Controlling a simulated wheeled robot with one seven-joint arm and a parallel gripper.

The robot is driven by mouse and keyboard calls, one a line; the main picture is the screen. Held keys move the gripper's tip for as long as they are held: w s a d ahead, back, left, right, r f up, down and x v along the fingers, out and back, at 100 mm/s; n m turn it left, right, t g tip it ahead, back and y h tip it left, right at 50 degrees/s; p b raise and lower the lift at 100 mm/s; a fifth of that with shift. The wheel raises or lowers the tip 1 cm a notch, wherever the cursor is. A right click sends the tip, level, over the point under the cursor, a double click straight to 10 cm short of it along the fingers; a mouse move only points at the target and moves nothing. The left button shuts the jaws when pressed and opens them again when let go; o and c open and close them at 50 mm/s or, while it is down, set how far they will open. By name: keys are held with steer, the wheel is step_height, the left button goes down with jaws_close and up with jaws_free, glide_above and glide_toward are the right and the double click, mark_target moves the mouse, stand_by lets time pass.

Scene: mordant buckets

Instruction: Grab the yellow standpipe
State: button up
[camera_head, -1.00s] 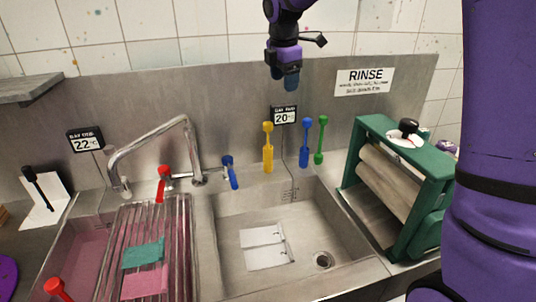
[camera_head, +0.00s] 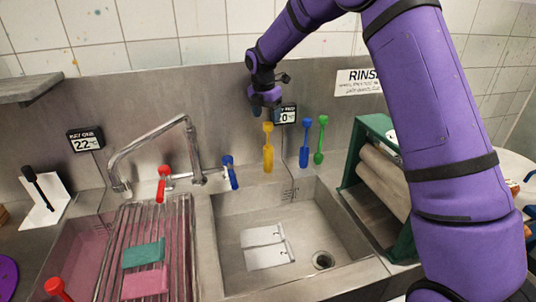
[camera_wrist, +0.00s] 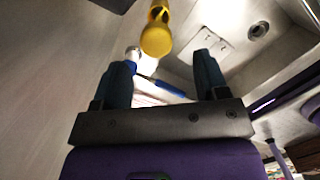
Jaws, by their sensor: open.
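The yellow standpipe (camera_head: 268,150) stands upright at the back rim of the sink, against the steel backsplash, in the head view. Its top shows in the wrist view (camera_wrist: 157,36), beyond the fingers and roughly between them. My gripper (camera_head: 262,110) is just above and slightly left of the standpipe's top in the head view. In the wrist view its two dark teal fingers (camera_wrist: 163,80) are spread apart with nothing between them.
A blue standpipe (camera_head: 304,146) and a green one (camera_head: 320,142) stand to the right. The tap with a blue lever (camera_head: 230,173) and red lever (camera_head: 162,184) is to the left. The sink (camera_head: 228,217) holds white sheets (camera_head: 266,248). A green-framed roller press (camera_head: 352,165) stands right.

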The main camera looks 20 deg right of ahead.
mark_target(268, 123)
steer(key=shift+w+d+f, duration=0.15)
steer(key=shift+w+f, duration=0.05)
steer(key=shift+f, duration=0.65)
steer(key=shift+w+d+f, duration=0.1)
steer(key=shift+w+f, duration=0.1)
steer(key=shift+f, duration=0.65)
steer(key=shift+w+d+f, duration=0.15)
steer(key=shift+w+f, duration=0.05)
steer(key=shift+f, duration=0.65)
steer(key=shift+c, duration=0.4)
steer(key=c, duration=1.2)
steer(key=shift+o, duration=0.2)
steer(key=shift+r, duration=0.15)
